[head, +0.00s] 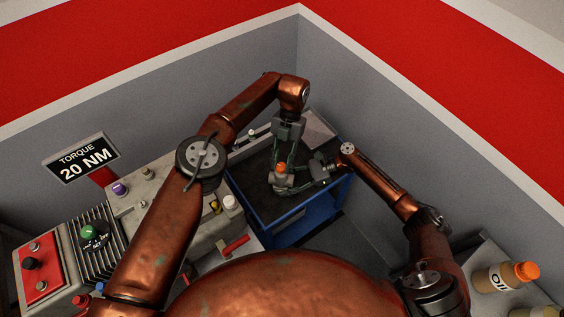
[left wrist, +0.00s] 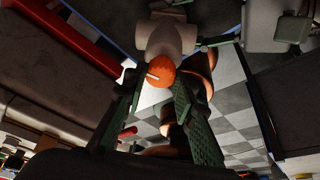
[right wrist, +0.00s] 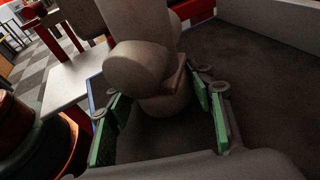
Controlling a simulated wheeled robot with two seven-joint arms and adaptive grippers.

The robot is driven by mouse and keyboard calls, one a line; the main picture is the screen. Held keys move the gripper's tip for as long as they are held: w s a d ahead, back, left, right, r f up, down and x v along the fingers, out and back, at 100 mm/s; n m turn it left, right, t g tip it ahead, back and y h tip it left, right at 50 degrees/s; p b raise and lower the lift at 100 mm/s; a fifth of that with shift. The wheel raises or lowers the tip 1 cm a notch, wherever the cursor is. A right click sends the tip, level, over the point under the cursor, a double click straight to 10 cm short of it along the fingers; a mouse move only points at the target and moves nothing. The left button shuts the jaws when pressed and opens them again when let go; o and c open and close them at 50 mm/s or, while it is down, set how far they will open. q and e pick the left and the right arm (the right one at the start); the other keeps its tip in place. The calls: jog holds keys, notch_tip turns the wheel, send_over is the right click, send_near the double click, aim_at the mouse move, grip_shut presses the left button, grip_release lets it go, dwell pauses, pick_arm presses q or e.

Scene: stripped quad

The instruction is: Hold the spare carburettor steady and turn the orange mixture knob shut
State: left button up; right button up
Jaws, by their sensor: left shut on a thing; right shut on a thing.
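The spare carburettor (head: 283,181) is a grey-beige body in the blue-edged tray at the centre of the head view. Its orange mixture knob (head: 281,168) is on top; the left wrist view shows the knob (left wrist: 161,71) with a pale pointer mark. My left gripper (head: 282,163) comes down from above, its green fingers shut on the knob. My right gripper (head: 306,178) reaches in from the right, shut on the carburettor's body. In the right wrist view the body (right wrist: 150,70) stands between the green fingers; the knob is out of sight there.
The blue tray (head: 307,217) has a dark floor with bare room around the carburettor. Left of it is a grey engine block (head: 150,180) with coloured caps and a red lever (head: 235,246). Grey walls close in behind.

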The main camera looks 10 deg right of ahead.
aim_at(282, 165)
pick_arm(q)
jog(key=o, duration=1.2)
jog(key=shift+c, duration=0.2)
jog(key=shift+r, duration=0.1)
notch_tip(282, 165, up, 10)
pick_arm(e)
jog(key=o, duration=0.9)
jog(key=shift+o, duration=0.2)
